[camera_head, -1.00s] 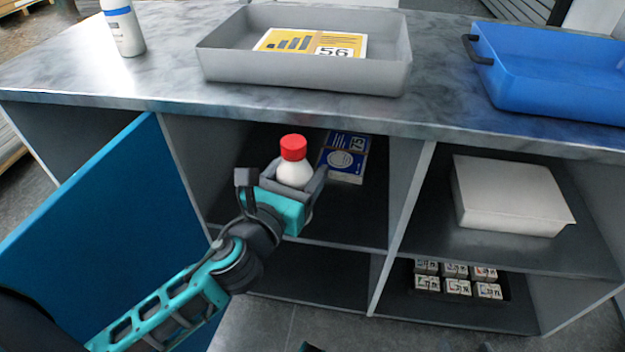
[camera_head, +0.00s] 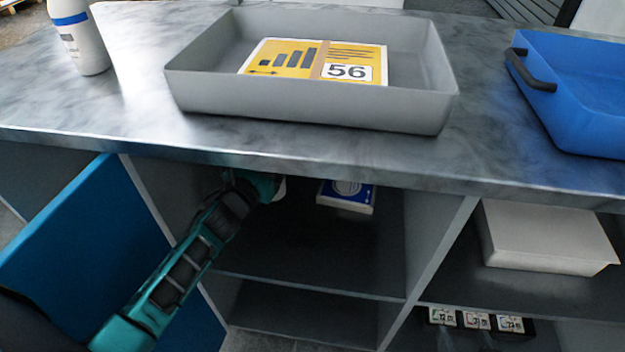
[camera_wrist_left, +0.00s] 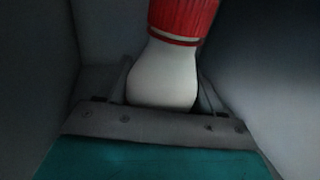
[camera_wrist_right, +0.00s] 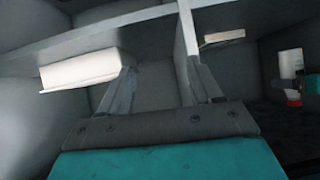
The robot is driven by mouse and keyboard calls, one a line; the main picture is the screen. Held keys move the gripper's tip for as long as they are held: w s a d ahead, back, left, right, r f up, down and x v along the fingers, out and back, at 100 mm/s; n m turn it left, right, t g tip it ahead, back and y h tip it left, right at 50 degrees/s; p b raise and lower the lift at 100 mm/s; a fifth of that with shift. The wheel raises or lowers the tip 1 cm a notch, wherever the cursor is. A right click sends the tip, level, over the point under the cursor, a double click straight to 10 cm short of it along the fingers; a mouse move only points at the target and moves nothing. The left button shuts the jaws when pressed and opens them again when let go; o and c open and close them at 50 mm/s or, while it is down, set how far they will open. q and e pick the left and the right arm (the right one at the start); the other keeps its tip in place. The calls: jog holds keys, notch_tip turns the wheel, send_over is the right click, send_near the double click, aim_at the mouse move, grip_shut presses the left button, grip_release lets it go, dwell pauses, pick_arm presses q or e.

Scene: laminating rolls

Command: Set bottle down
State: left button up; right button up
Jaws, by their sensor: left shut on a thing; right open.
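A white bottle with a red cap (camera_wrist_left: 163,75) sits between the fingers of my left gripper (camera_wrist_left: 162,92), which is shut on it. In the head view, the left arm reaches into the upper left compartment, below the countertop edge. The edge hides most of the bottle; only a bit of white shows. I cannot tell whether its base touches the shelf (camera_head: 320,255). My right gripper (camera_wrist_right: 160,68) is open and empty, in front of the cabinet. The red-capped bottle also shows at the right of the right wrist view (camera_wrist_right: 293,95).
A blue-and-white box (camera_head: 347,194) lies deeper in the same compartment. A blue door (camera_head: 85,265) stands open at left. A grey tray (camera_head: 320,112), a white bottle (camera_head: 80,40) and a blue bin (camera_head: 585,95) are on the counter. A white box (camera_head: 545,240) is in the right compartment.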

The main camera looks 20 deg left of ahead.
pick_arm(q)
notch_tip(320, 180, down, 5)
jog(key=b, duration=0.2)
jog(key=shift+w+f+b, duration=0.1)
jog(key=shift+w+b, duration=0.05)
jog(key=shift+b, duration=0.15)
jog(key=shift+f, duration=0.55)
notch_tip(320, 180, down, 3)
jog(key=shift+f+b, duration=0.1)
jog(key=shift+b, duration=0.9)
jog(key=shift+f, duration=0.25)
jog(key=shift+r, duration=0.1)
pick_arm(e)
jog(key=shift+w+a+f, duration=0.2)
jog(key=shift+a+f, duration=0.15)
jog(key=shift+f, duration=0.15)
jog(key=shift+w+a+f, duration=0.15)
jog(key=shift+a+f, duration=0.2)
jog(key=shift+f, duration=0.15)
pick_arm(q)
jog(key=o, duration=1.4)
jog(key=shift+f, duration=0.2)
pick_arm(e)
jog(key=shift+d+f, duration=0.1)
jog(key=shift+s, duration=0.1)
